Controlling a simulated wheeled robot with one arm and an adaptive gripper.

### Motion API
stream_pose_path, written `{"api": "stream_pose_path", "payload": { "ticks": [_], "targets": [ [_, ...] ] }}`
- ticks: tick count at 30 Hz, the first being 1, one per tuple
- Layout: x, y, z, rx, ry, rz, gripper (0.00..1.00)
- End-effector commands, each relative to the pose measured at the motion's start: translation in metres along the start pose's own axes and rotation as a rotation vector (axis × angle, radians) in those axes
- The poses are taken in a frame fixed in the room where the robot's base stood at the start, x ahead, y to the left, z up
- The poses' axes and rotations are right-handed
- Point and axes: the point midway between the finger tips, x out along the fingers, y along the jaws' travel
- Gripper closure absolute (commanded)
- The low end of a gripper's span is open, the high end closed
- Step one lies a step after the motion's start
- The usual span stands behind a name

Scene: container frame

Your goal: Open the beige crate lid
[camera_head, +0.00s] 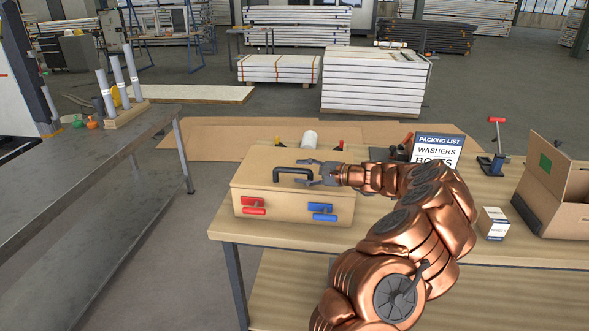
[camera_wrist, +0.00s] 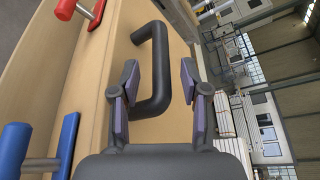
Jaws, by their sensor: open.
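The beige crate (camera_head: 265,205) stands on the wooden table, its lid (camera_head: 258,171) lying flat and closed on top. A black handle (camera_head: 293,170) rises from the lid; it also shows in the wrist view (camera_wrist: 160,60). A red latch (camera_head: 252,207) and a blue latch (camera_head: 322,212) are on the crate's front face. My gripper (camera_head: 308,171) is over the lid at the right end of the handle. In the wrist view its fingers (camera_wrist: 158,78) are apart, with part of the handle between them. I cannot tell whether they touch it.
A packing list sign (camera_head: 437,150), a small white box (camera_head: 493,223) and an open cardboard box (camera_head: 555,185) stand to the right on the table (camera_head: 400,240). A grey metal bench (camera_head: 90,170) is at the left, with a gap between.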

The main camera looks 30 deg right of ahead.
Motion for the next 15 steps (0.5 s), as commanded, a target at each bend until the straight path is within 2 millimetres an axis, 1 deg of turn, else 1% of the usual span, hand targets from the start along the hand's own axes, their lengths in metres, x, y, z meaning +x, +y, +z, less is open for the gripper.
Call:
{"api": "stream_pose_path", "payload": {
  "ticks": [1, 6, 10, 15],
  "targets": [
    [0.008, -0.001, 0.002, 0.0, -0.002, 0.002, 0.55],
    [0.027, -0.001, 0.002, 0.0, -0.002, 0.002, 0.55],
    [0.034, 0.0, 0.001, -0.001, -0.002, 0.001, 0.55],
    [0.036, 0.0, 0.001, -0.002, -0.002, 0.001, 0.55]
  ]
}}
